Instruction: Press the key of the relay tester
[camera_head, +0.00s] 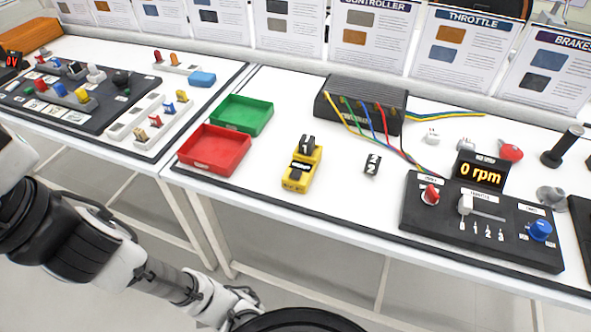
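The relay tester appears to be the small yellow box (297,180) on the white bench, right of the red tray. A dark block stands at its far end, and a dark patch with a light label is on its top. I cannot tell clearly which part is the key. A small black block with light marks (372,164), perhaps a relay, lies apart to its right. My arm comes in from the left and runs down to the bottom edge, below the bench front. Its fingers do not show, and nothing of mine touches the tester.
A red tray (238,133) and a green tray (265,106) stand left of the tester. A black controller box (365,84) with coloured wires is behind. A black throttle panel (480,246) with a "0 rpm" display (480,173) is at right. Bench around the tester is clear.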

